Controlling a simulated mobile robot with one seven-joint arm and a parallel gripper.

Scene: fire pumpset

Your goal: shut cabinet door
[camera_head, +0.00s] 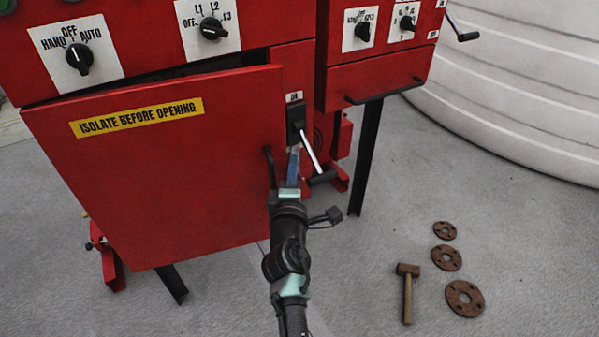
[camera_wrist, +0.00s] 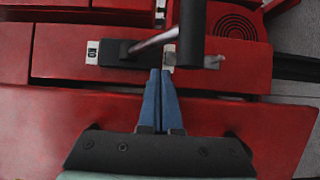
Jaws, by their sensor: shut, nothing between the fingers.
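The red cabinet door (camera_head: 160,170) carries a yellow "ISOLATE BEFORE OPENING" label and stands ajar. A dark gap shows along its top edge, under the switch panel. A black door handle (camera_head: 269,166) is near its right edge. In the wrist view the door (camera_wrist: 50,125) lies below and behind the fingers. My gripper (camera_wrist: 162,72) has blue fingers pressed together with nothing between them. In the head view my gripper (camera_head: 293,160) is just right of the door's right edge, by the lever. Whether the fingers touch anything is unclear.
A lever switch (camera_head: 310,150) with a black grip sticks out right beside my gripper; the lever (camera_wrist: 150,43) also crosses the wrist view. A second red cabinet (camera_head: 375,75) stands to the right. A hammer (camera_head: 408,290) and several rusty flanges (camera_head: 464,298) lie on the floor.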

